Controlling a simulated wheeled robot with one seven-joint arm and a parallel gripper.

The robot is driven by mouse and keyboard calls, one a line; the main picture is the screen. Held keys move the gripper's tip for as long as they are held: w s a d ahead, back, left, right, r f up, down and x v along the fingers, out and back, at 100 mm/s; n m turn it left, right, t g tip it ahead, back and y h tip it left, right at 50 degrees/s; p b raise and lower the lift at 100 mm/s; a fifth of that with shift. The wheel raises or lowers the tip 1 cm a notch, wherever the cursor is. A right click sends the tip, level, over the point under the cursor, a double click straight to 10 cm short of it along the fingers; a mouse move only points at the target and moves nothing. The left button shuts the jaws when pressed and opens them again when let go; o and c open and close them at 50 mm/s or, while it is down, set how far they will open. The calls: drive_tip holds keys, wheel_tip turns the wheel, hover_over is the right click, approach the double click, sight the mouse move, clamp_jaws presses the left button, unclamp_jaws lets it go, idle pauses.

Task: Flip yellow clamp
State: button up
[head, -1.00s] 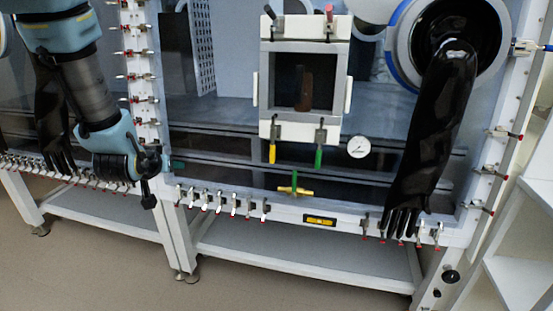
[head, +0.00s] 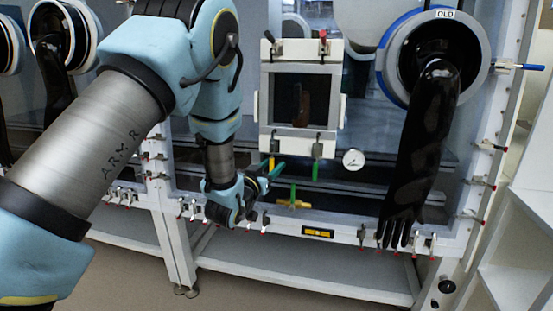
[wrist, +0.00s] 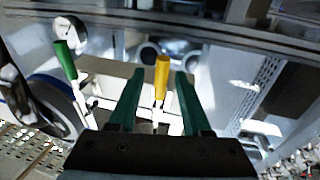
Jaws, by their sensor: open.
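The yellow clamp (head: 271,162) hangs with its yellow handle down at the lower left corner of the white framed door. In the wrist view the yellow handle (wrist: 162,72) stands between the two teal fingers of my gripper (wrist: 159,74), with a gap on either side. My gripper (head: 270,176) is open, and its fingers reach up to the clamp in the head view. I cannot tell whether either finger touches it. The clamp's metal base is partly visible in the wrist view.
A green-handled clamp (head: 316,170) hangs at the door's lower right corner; its handle (wrist: 65,59) also shows in the wrist view. A round gauge (head: 353,159) is further right. A yellow-green valve (head: 293,203) sits below. A black glove (head: 422,150) hangs at the right.

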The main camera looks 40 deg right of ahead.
sight(273, 165)
drive_tip(key=shift+p+x, duration=0.3)
drive_tip(key=shift+x, duration=1.55)
drive_tip(key=shift+a, duration=0.1)
clamp_jaws()
